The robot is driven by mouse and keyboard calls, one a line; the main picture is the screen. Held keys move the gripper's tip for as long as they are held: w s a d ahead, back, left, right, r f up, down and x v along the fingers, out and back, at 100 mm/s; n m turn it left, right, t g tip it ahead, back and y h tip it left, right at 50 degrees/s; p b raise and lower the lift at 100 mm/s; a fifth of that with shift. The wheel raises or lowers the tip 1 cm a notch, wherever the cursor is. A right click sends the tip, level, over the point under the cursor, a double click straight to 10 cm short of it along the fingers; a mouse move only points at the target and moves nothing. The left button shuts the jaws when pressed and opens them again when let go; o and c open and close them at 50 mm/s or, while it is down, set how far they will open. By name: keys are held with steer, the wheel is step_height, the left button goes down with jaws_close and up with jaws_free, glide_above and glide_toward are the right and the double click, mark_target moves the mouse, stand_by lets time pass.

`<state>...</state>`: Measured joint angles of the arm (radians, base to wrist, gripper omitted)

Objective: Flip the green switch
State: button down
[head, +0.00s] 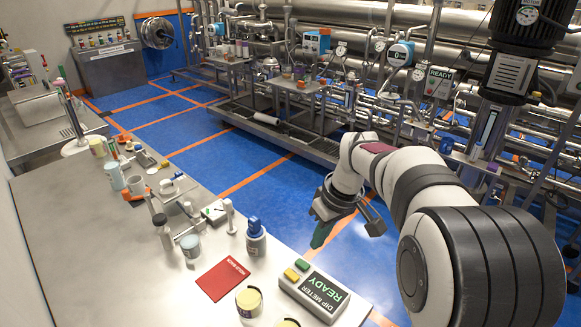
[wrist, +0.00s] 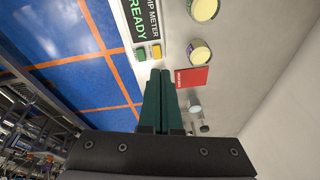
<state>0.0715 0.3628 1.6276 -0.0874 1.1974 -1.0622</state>
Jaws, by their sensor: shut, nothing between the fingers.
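A grey DIP METER box (head: 314,290) with a dark display reading READY sits at the table's near right. A green switch (head: 302,264) and a yellow one (head: 291,275) are on its end. In the wrist view the green switch (wrist: 141,54) and the yellow switch (wrist: 156,52) lie just beyond my fingertips. My gripper (head: 318,242) is shut and empty, with its green fingers pointing down. In the head view it appears above and beyond the box, over the blue floor past the table edge. It looks apart from the switches.
A red card (head: 222,278), a blue-capped bottle (head: 256,238) and a yellow-topped jar (head: 249,300) stand near the box. Another jar (head: 287,323) is cut off at the picture's bottom. Several bottles and cups line the table's far part. The table's left side is clear.

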steer(key=w+d+f+n, duration=0.1)
steer(key=w+f+n, duration=0.1)
steer(key=w, duration=0.4)
steer(key=shift+w+f+n, duration=0.15)
steer(key=shift+f+n, duration=0.25)
steer(key=shift+f, duration=0.15)
steer(key=shift+f, duration=0.1)
glide_toward(304, 264)
steer(key=x, duration=0.5)
steer(key=shift+a, duration=0.2)
steer(key=shift+f, duration=0.7)
steer(key=shift+d+f, duration=0.1)
steer(key=shift+f, duration=0.15)
